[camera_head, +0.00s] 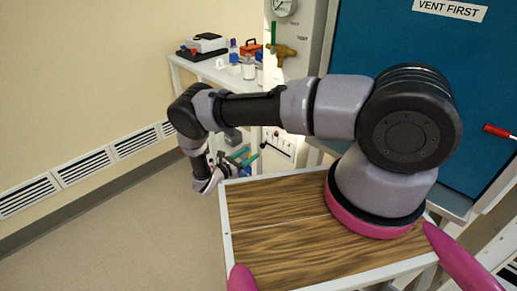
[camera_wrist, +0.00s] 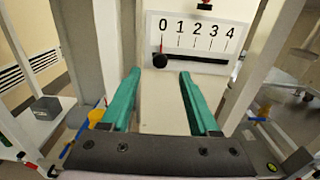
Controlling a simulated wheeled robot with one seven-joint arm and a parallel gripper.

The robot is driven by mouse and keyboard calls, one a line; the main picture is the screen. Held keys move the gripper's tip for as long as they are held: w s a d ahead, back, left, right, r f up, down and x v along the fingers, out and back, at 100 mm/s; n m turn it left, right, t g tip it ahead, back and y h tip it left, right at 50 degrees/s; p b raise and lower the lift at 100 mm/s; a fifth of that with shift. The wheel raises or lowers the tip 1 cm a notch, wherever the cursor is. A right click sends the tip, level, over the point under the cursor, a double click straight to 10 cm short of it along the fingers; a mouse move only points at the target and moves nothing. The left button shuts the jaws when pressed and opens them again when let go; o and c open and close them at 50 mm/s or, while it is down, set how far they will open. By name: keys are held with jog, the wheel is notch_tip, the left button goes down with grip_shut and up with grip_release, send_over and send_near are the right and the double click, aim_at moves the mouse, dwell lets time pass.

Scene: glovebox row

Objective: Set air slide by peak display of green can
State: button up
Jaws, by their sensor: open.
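The air slide is a white panel (camera_wrist: 210,42) marked 0 to 4 in the wrist view. Its black knob (camera_wrist: 160,61) and a thin red pointer are under the 0, at the left end of the dark slot. The panel also shows small in the head view (camera_head: 279,143). My gripper (camera_wrist: 160,73) has two green fingers, open and empty. In the picture the knob lies between the fingertips; I cannot tell the distance left to it. In the head view my gripper (camera_head: 242,158) is just left of the panel. I cannot make out a green can or its display.
A gauge (camera_head: 284,7) and brass valve handle (camera_head: 284,52) are above the slide. White posts flank my gripper. A blue door (camera_head: 440,100) bears a "VENT FIRST" sign (camera_head: 450,9).

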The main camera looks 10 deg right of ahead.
aim_at(261, 146)
jog(key=x, duration=0.6)
grip_shut()
jog(key=shift+a, duration=0.1)
dwell(1.2)
